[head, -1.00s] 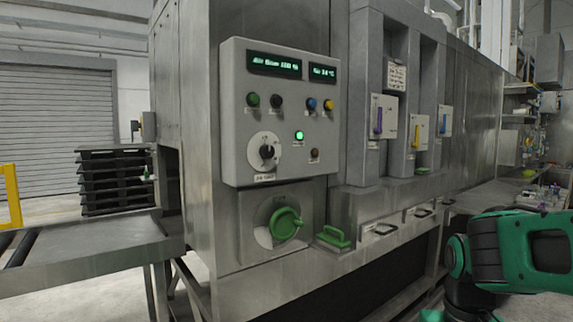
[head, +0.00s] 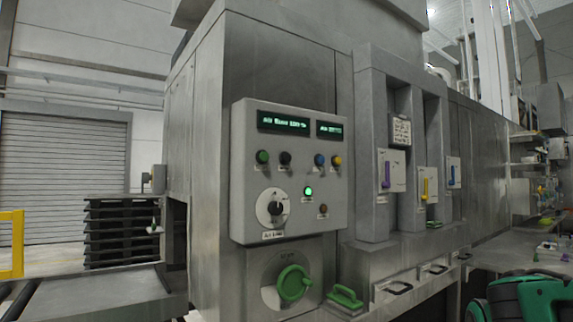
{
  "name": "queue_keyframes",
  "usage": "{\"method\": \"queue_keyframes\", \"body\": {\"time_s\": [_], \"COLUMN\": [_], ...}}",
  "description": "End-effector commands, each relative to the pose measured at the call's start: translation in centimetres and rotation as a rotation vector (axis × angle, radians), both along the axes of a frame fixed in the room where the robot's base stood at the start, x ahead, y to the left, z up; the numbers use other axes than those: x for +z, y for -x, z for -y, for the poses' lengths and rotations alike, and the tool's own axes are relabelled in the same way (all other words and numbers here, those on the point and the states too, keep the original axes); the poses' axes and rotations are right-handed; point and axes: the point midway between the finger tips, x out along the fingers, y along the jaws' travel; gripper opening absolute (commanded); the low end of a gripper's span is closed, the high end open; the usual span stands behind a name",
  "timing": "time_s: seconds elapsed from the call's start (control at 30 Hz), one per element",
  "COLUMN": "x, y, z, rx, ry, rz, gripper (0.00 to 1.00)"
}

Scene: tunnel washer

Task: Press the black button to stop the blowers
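The black button (head: 286,158) sits on the grey control panel (head: 333,187) of the steel washer. Two displays with green text are above the row; the writing is too blurred to read surely. A small green lamp (head: 308,191) is lit below. A black rotary knob (head: 275,208) is at the lower left of the panel. My green arm shows at the lower right, away from the panel. My gripper is out of view.
Below the panel, a large green handle (head: 294,283) and a smaller green handle (head: 346,296) stick out. Purple, yellow and blue levers are to the right. A steel table (head: 100,290) extends left, with a stack of black pallets (head: 120,235) behind it.

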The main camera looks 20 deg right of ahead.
Motion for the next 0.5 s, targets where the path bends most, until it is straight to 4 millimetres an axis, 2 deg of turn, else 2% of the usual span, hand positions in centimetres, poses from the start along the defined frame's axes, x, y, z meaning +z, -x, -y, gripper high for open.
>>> {"method": "queue_keyframes", "body": {"time_s": [0.1, 0.3, 0.33, 0.5], "x": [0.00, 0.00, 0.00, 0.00], "y": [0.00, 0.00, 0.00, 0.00], "z": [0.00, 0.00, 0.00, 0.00], "rx": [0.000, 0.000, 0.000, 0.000], "ry": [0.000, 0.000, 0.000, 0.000], "rz": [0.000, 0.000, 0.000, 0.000], "gripper": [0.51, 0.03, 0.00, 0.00]}}
